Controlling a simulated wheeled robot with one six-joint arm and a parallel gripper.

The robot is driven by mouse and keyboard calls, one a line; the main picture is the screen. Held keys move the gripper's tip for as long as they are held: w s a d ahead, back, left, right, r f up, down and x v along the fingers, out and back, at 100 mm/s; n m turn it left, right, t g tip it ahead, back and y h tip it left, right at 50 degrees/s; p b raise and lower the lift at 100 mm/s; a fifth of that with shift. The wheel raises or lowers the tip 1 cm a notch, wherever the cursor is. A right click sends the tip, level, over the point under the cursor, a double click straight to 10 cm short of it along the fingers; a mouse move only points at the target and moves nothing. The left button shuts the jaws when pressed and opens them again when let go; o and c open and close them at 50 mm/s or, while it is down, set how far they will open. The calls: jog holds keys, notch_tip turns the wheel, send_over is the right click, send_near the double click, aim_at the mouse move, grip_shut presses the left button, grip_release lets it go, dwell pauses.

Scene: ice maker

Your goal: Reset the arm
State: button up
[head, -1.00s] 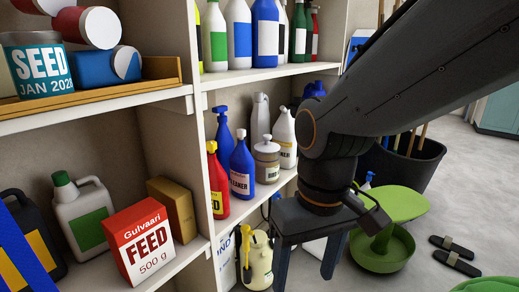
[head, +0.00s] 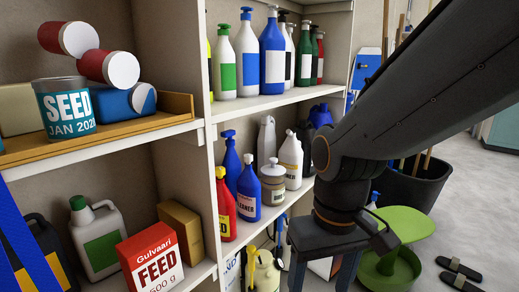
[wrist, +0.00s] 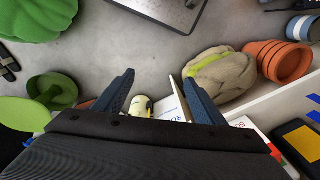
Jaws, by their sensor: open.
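My dark arm reaches in from the upper right in the head view, and my gripper (head: 327,272) points down in front of the shelving unit. In the wrist view my gripper's two dark blue fingers (wrist: 159,82) are spread apart with nothing held between them. Below and beyond them are the floor, part of a pale yellow container (wrist: 140,106) and a white package (wrist: 171,108). In the head view the fingertips are cut off by the lower edge.
White shelves (head: 245,107) hold several bottles, a seed can (head: 64,108) and a red feed box (head: 150,262). A dark bin (head: 420,185) and green dishes (head: 390,265) stand right of my gripper. Terracotta pots (wrist: 278,61) and a beige sack (wrist: 220,75) show in the wrist view.

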jog(key=d+r+m+p, duration=0.2)
jog(key=d+r+p, duration=0.7)
jog(key=p, duration=0.7)
jog(key=shift+s+r+m+h, duration=0.3)
jog(key=shift+s+r+m, duration=0.1)
jog(key=shift+r, duration=0.25)
